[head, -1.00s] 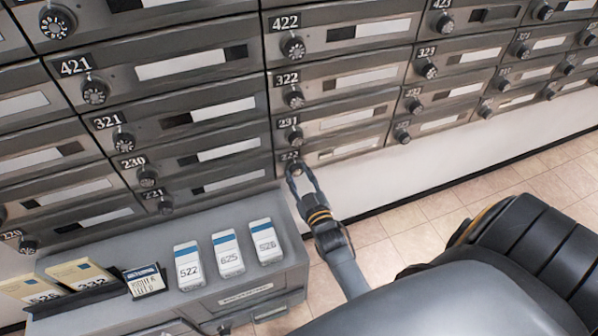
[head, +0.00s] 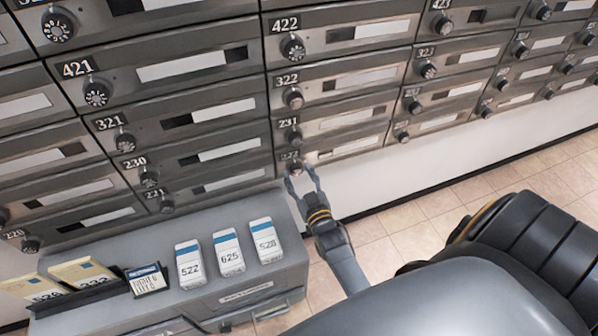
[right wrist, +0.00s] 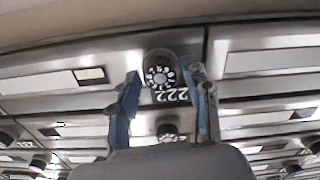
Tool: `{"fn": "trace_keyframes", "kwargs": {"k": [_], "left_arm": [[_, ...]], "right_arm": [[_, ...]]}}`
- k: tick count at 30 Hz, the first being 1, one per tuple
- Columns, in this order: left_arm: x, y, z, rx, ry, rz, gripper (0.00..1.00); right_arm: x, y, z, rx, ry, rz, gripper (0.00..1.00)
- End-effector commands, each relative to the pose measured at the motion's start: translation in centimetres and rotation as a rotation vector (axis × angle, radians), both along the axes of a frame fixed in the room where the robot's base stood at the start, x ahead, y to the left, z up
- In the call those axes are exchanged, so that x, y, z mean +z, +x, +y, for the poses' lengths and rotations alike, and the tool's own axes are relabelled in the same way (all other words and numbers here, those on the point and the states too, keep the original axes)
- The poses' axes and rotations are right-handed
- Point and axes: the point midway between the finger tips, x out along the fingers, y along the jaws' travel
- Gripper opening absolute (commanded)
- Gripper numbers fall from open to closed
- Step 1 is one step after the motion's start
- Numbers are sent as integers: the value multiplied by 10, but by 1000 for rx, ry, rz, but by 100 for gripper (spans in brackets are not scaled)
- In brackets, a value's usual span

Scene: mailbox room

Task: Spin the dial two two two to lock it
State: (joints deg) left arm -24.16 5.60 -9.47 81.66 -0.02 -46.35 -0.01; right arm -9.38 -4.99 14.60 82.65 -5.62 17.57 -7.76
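The mailbox door labelled 222 is in the bottom row of boxes, with its small black dial (head: 295,168) at its left end. My right gripper (head: 302,175) is just below this dial with its fingers spread. In the right wrist view, which is upside down, the dial (right wrist: 160,73) with white numerals sits between the two fingertips (right wrist: 165,80). Gaps show on both sides, so the fingers are not gripping it. The 222 label shows beside the dial. The number the dial points to is too small to read. My left gripper is not in view.
Other mailboxes with dials, such as box 231 (head: 292,137), surround it closely.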

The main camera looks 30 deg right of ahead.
Motion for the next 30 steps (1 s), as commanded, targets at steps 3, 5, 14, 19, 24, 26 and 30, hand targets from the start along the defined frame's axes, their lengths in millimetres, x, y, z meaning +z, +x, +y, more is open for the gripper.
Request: {"fn": "trace_keyframes", "kwargs": {"k": [3,5,14,19,24,26,30], "left_arm": [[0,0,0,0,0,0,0],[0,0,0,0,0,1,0],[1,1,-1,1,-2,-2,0],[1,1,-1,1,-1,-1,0],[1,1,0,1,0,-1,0],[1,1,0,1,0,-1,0],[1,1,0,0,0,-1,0]], "right_arm": [[0,0,0,0,0,-1,58],[0,0,0,0,0,-1,58],[0,-15,4,0,-1,0,58],[-1,-49,12,-1,1,3,58],[-1,-84,20,0,1,3,58],[0,-94,23,0,0,2,58],[0,-110,26,0,0,1,58]]}}
